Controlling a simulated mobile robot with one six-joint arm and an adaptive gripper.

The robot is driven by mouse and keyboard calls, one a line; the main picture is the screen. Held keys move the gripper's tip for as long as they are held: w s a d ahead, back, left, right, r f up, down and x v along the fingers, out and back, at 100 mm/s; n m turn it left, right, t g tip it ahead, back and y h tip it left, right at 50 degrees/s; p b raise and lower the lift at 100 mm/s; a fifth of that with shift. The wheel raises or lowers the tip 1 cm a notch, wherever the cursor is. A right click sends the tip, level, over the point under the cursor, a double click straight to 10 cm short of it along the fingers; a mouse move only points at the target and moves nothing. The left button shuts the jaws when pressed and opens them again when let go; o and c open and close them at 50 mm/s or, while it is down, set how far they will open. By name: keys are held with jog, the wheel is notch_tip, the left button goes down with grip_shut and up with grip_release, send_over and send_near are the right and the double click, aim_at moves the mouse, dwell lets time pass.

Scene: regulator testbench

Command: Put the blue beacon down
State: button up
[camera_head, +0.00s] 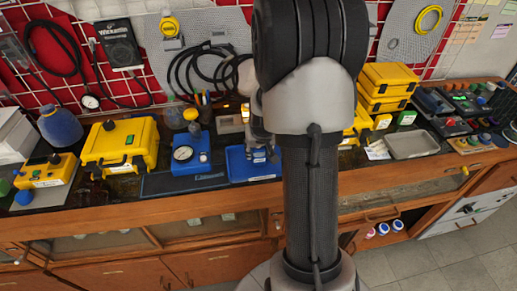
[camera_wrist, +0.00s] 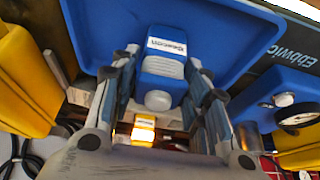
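The blue beacon (camera_wrist: 163,72), with a white label, pale ribs and a pale round knob, is between the two fingers of my gripper (camera_wrist: 164,56) in the wrist view. Narrow gaps show between it and both fingers, so the gripper looks open around it. The beacon is over or in the blue tray (camera_wrist: 225,30); whether its base touches the tray floor I cannot tell. In the head view my gripper (camera_head: 260,138) points down at the blue tray (camera_head: 238,168), and my arm hides part of that area.
A blue gauge box (camera_head: 190,155) stands left of the tray. An orange lit item (camera_head: 245,112) is behind it. A yellow case (camera_head: 120,145) is farther left; stacked yellow cases (camera_head: 385,88) and a grey tray (camera_head: 412,145) are to the right. The bench is crowded.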

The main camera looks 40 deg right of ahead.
jog(key=shift+o, duration=1.2)
jog(key=shift+r, duration=0.15)
jog(key=shift+r+p, duration=0.3)
jog(key=s+a+r+n+p, duration=0.1)
jog(key=s+a+r+p, duration=0.1)
jog(key=a+r, duration=0.45)
jog(key=s+a+r+n+p, duration=0.1)
jog(key=s+a+r+p, duration=0.15)
jog(key=r, duration=0.65)
jog(key=s+a+r+n+y, duration=0.1)
jog(key=s+a+r, duration=0.3)
jog(key=s+a, duration=0.4)
jog(key=s+a+r+n+y+b, duration=0.1)
jog(key=s+a+r+n, duration=0.2)
jog(key=s+a, duration=0.4)
jog(key=a+r, duration=0.1)
jog(key=a, duration=0.2)
jog(key=shift+s+t, duration=0.35)
jog(key=shift+t, duration=0.05)
